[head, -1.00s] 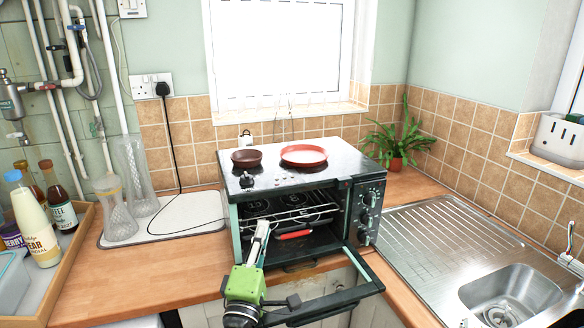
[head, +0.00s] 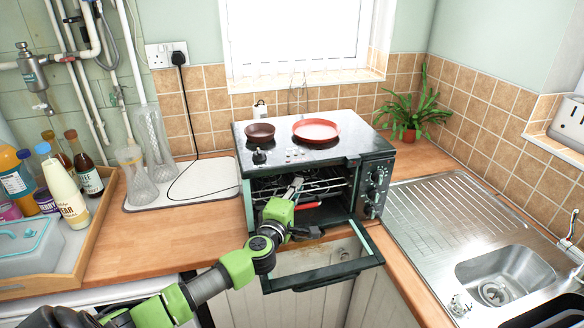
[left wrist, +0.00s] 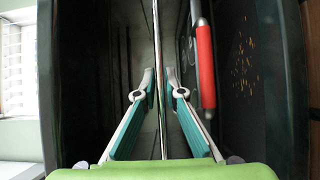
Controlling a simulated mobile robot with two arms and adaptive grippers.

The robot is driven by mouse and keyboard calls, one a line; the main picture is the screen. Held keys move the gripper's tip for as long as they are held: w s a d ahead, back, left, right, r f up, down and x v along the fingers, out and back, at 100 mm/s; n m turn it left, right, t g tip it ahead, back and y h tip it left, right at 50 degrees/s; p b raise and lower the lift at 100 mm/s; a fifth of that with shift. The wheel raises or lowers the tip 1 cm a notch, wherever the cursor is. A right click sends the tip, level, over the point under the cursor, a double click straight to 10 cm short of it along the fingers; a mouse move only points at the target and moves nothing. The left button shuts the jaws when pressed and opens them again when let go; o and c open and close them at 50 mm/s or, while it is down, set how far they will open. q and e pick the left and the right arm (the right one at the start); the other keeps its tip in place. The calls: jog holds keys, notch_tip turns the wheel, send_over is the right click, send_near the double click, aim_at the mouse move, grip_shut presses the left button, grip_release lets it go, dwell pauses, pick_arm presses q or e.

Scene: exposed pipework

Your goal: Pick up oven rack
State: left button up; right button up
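The oven rack (head: 325,185) is a thin metal wire rack inside the open toaster oven (head: 283,165). My left gripper (head: 296,186) reaches into the oven mouth at the rack's front left. In the left wrist view the rack (left wrist: 157,40) shows nearly edge-on as a thin line between the teal fingers. A red grip (left wrist: 205,65) lies to the right of the fingers there. The rack's rear part is hidden in the dark oven. My right gripper is not in view.
The oven's glass door (head: 325,263) hangs open below the gripper. A sink (head: 505,275) is at right; glass vases (head: 135,175) and a tray of bottles (head: 85,235) are at left.

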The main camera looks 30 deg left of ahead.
aim_at(304, 177)
pick_arm(q)
jog(key=shift+d+x, duration=0.2)
jog(key=shift+x, duration=1.15)
jog(key=shift+d+x, duration=0.15)
jog(key=shift+x, duration=1.25)
grip_shut()
jog(key=shift+r, duration=0.1)
jog(key=shift+r+p, duration=0.7)
jog(key=shift+p, duration=0.55)
